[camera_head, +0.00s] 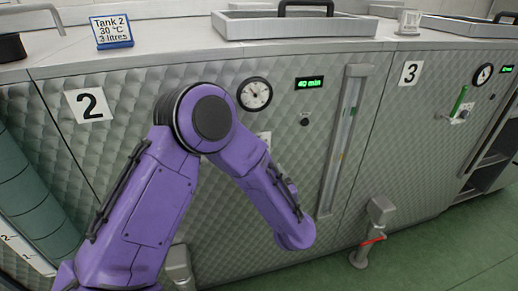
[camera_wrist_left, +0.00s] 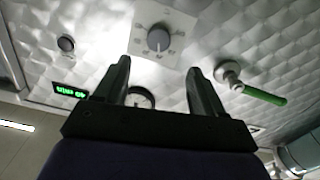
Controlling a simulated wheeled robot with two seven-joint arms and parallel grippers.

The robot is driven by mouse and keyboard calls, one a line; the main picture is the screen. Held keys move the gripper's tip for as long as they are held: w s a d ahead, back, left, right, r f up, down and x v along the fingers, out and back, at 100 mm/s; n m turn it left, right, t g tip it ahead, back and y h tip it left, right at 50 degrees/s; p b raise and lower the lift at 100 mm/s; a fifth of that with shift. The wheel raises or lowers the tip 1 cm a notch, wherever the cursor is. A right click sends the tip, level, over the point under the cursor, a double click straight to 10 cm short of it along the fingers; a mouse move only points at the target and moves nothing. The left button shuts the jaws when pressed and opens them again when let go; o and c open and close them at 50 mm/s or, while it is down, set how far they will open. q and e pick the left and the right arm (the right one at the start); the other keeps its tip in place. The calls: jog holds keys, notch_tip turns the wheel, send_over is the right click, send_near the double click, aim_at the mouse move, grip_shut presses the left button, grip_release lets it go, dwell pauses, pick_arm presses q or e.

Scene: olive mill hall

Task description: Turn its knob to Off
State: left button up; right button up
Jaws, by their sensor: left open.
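In the left wrist view a round grey knob (camera_wrist_left: 158,38) sits on a square white plate (camera_wrist_left: 181,24) on the quilted metal front. Its marks are too small to read, and I cannot tell its setting. My left gripper (camera_wrist_left: 159,66) is open and empty. The knob shows beyond its fingertips, between them in the picture, apart from them. In the head view my purple left arm covers the knob and my gripper. Only a white plate edge (camera_head: 264,138) shows beside the arm. My right gripper is in neither view.
The front marked 2 (camera_head: 90,105) has a gauge (camera_head: 254,94), a green "40 min" display (camera_head: 309,83) and a black button (camera_head: 305,121). A green-handled lever (camera_wrist_left: 255,91) is near the knob. A card (camera_head: 112,31) reads Tank 2, 30 °C, 3 litres. A red-banded pipe (camera_head: 367,243) protrudes low.

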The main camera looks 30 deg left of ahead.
pick_arm(q)
jog(key=p+x, duration=0.2)
jog(key=x, duration=0.8)
jog(key=shift+f, duration=0.15)
jog(key=shift+w+d, duration=0.1)
jog(key=shift+d, duration=0.05)
jog(key=shift+c, duration=0.3)
jog(key=c, duration=1)
